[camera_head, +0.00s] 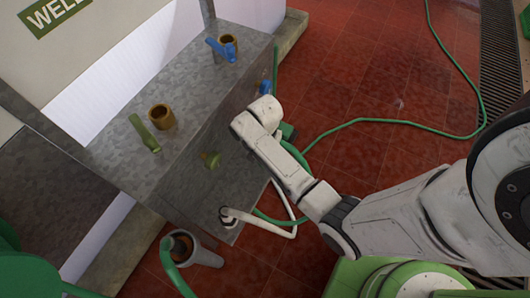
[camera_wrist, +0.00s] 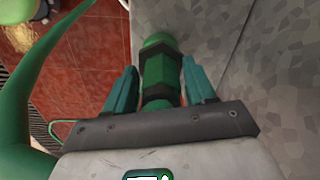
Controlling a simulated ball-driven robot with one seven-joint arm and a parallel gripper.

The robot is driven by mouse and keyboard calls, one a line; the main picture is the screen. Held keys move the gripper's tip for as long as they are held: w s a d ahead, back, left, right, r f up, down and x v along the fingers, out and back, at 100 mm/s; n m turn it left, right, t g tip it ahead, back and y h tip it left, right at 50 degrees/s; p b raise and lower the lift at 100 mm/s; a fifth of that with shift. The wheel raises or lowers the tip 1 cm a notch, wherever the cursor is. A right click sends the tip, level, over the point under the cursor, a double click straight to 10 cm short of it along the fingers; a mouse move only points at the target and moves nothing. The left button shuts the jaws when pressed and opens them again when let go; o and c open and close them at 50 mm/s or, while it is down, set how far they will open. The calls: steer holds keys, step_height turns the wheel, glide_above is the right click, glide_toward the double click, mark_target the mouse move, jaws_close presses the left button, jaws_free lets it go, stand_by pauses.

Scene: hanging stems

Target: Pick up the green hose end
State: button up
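The green hose end (camera_wrist: 160,65), with a dark band around it, lies between the two teal fingers of my gripper (camera_wrist: 160,88) in the wrist view. The fingers flank it closely on both sides. I cannot tell whether they press on it or leave a narrow gap. In the head view my wrist hides the fingers, and part of the green hose (camera_head: 296,155) shows just behind my arm beside the metal counter's side.
A grey metal counter (camera_head: 100,150) carries a green-handled tap (camera_head: 143,134), a blue-handled tap (camera_head: 222,48) and brass fittings. A white bent pipe (camera_head: 262,228) comes from its side. A grey tube (camera_head: 195,250) stands below. Green hose (camera_head: 400,122) crosses the open red tiled floor (camera_head: 370,75).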

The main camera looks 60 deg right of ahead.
steer(key=c, duration=0.9)
steer(key=shift+o, duration=0.2)
steer(key=shift+r, duration=0.1)
